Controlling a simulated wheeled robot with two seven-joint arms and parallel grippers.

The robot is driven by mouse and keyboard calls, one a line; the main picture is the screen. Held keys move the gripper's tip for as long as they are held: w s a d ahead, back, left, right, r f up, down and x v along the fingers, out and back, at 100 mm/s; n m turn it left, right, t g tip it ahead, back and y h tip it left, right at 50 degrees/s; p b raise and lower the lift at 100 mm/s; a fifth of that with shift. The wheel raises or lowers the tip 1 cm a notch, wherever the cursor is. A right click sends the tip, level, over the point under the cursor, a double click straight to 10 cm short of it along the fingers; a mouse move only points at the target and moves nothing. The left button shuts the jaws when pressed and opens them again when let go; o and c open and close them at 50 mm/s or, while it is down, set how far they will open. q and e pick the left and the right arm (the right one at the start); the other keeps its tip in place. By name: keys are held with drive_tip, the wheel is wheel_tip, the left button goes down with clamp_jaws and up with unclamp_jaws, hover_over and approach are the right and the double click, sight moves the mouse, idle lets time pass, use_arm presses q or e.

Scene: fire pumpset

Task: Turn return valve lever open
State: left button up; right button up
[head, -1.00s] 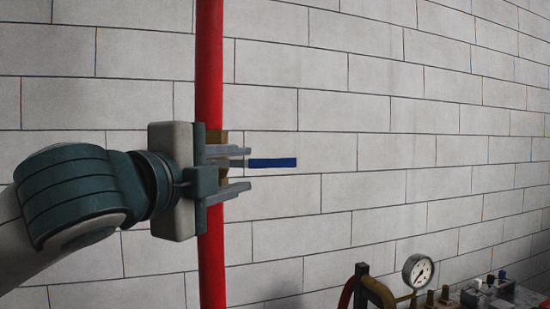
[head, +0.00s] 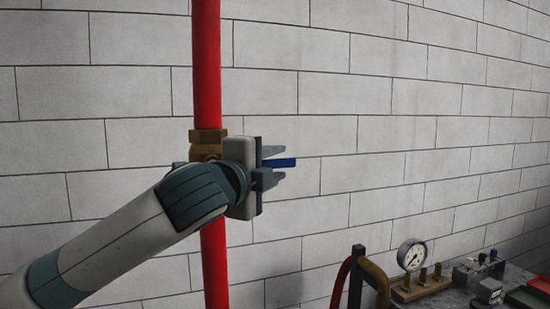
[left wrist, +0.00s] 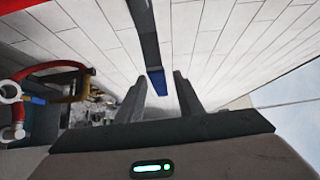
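The blue lever (head: 282,163) points right, about level, from the brass valve (head: 207,143) on the upright red pipe (head: 213,265). My left gripper (head: 278,163) is in front of the lever, to the right of the pipe. Its fingers are apart, one above and one below the lever in the head view. In the left wrist view, the lever (left wrist: 157,82) comes down from the top and its blue end lies in line with the gap between the fingers (left wrist: 158,80), with space showing on both sides. The gripper hides the middle of the lever. My right gripper is not in view.
A white brick wall (head: 400,120) stands behind the pipe. At the lower right are a pressure gauge (head: 411,255), a bent brass pipe (head: 376,280), a red hose (head: 341,283) and a bench with small fittings (head: 480,275). The space right of the lever is clear.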

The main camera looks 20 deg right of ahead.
use_arm(q)
clamp_jaws()
